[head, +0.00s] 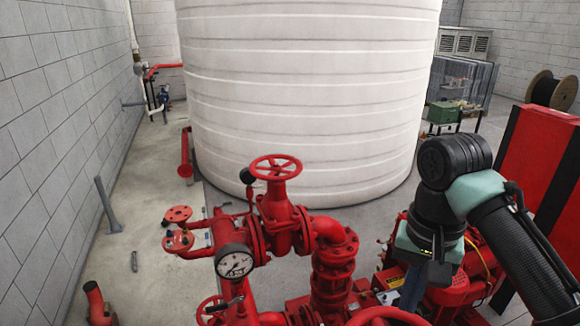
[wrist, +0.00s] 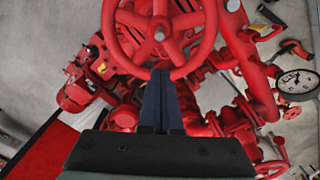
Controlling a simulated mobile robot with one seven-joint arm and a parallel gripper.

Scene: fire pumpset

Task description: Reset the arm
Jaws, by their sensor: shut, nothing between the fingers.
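My gripper (wrist: 161,76) is shut and empty in the wrist view, its two dark fingers pressed together. The fingertips overlap the near rim of a red handwheel (wrist: 160,36); I cannot tell whether they touch it. In the head view my arm comes in from the right and bends down over the red pump set. A dark finger part of my gripper (head: 412,290) shows there at the lower right, pointing down, with the tips hard to make out.
Another red handwheel (head: 276,168) tops a valve in the middle. A pressure gauge (head: 235,262) sits left of it. A large white tank (head: 310,100) stands behind. A red cabinet (head: 535,165) is at the right.

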